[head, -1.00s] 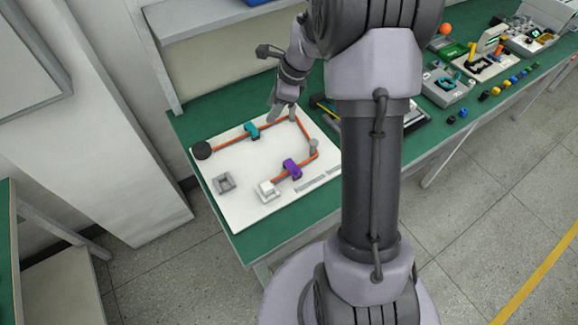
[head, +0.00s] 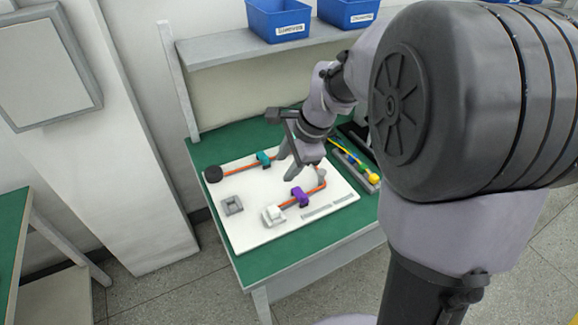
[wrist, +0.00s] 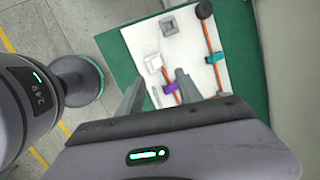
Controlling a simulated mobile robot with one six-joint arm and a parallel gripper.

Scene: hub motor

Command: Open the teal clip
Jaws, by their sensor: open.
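The teal clip (head: 264,158) sits on the orange cable (head: 238,166) along the back of the white board (head: 250,235). It also shows in the wrist view (wrist: 215,57), right of both fingers. Whether it is open or shut is too small to tell. My gripper (head: 290,165) is open and empty, above the board to the right of the teal clip and apart from it. In the wrist view my fingers (wrist: 158,82) are spread, with the purple clip (wrist: 171,88) seen between them.
A black round knob (head: 213,174) holds the cable's left end. A white connector (head: 273,215) and a grey square socket (head: 232,205) stand on the board's front part. Blue bins (head: 279,18) stand on the shelf behind. A tray with yellow and blue items (head: 358,165) lies right of the board.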

